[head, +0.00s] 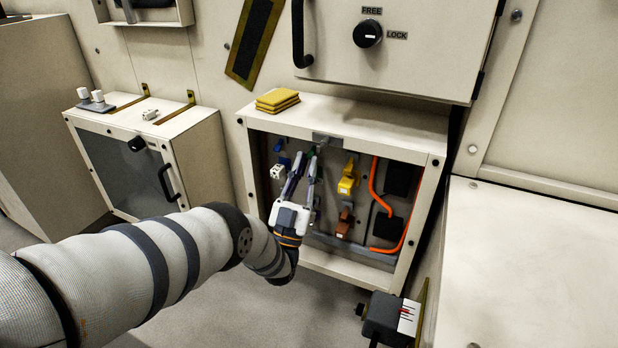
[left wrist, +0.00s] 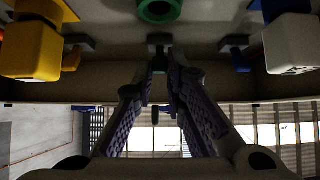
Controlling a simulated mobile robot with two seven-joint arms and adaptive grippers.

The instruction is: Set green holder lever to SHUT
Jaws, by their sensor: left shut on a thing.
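The green holder (left wrist: 158,10) shows as a green ring at the top middle of the left wrist view. Below it a small grey lever piece (left wrist: 159,39) reaches down between my fingertips. My left gripper (left wrist: 160,65) is shut on this lever, its fingers close together around it. In the head view my left gripper (head: 307,153) reaches into the open-fronted cabinet (head: 427,163), its tips near the upper back. The arm and fingers mostly hide the holder there, and I cannot read the lever's setting. My right gripper is not in view.
A yellow holder (head: 347,178) and a brown one (head: 345,222) are right of my gripper; a white one (head: 279,171) is left. An orange hose (head: 376,188) runs along the right inside. Yellow pads (head: 277,100) lie on top. A door with a FREE/LOCK knob (head: 367,33) is above.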

